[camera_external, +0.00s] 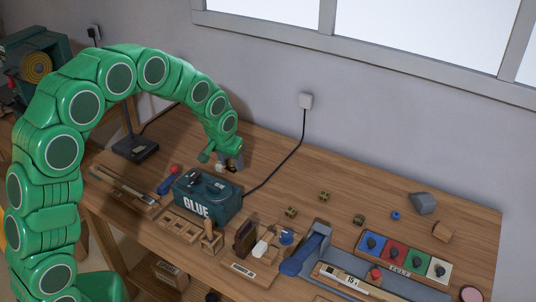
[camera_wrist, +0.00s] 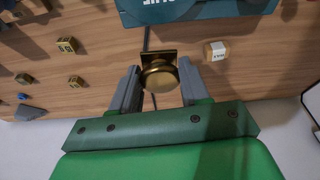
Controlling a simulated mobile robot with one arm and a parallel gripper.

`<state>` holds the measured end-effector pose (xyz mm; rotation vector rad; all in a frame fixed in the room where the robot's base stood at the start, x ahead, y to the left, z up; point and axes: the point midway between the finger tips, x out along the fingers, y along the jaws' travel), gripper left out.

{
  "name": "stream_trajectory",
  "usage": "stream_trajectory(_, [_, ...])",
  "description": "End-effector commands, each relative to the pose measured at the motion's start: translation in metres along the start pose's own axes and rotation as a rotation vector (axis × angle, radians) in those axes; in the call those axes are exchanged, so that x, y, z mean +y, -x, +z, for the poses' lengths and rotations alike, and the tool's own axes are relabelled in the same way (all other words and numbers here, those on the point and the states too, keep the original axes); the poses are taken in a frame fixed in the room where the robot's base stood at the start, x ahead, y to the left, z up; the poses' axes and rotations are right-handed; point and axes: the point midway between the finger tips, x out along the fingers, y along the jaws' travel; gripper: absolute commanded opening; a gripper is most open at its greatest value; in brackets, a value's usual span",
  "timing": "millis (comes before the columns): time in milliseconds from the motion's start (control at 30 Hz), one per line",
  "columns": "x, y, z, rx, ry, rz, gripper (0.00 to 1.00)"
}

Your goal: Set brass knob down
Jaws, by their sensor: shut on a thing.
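The brass knob (camera_wrist: 158,76) is a round golden piece with a squarish plate at its far side, seen in the wrist view. It sits between the two grey fingers of my gripper (camera_wrist: 158,88), which is shut on it. In the external view my gripper (camera_external: 230,163) is low over the back of the wooden bench, just behind the teal glue box (camera_external: 207,196). The knob cannot be made out clearly there. I cannot tell whether the knob touches the bench top.
A small pale labelled block (camera_wrist: 216,50) lies close to the gripper. A black cable (camera_external: 275,168) runs from the wall socket past the gripper. Several small brass cubes (camera_external: 324,196) lie to the right on mostly bare bench (camera_external: 285,180). The wall is close behind.

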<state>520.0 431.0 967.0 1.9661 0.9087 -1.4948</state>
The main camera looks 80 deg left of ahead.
Motion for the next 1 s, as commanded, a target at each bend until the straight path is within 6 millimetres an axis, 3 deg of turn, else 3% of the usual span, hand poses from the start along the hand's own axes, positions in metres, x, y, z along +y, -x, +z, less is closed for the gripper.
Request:
stream_trajectory(133, [-0.022,0.007,0.023,-0.003,0.033,-0.012,0.1])
stream_trajectory(400, [-0.039,0.01,0.041,0.0,0.062,-0.023,0.1])
stream_trajectory(1000, [-0.032,-0.034,-0.011,-0.003,0.063,-0.023,0.1])
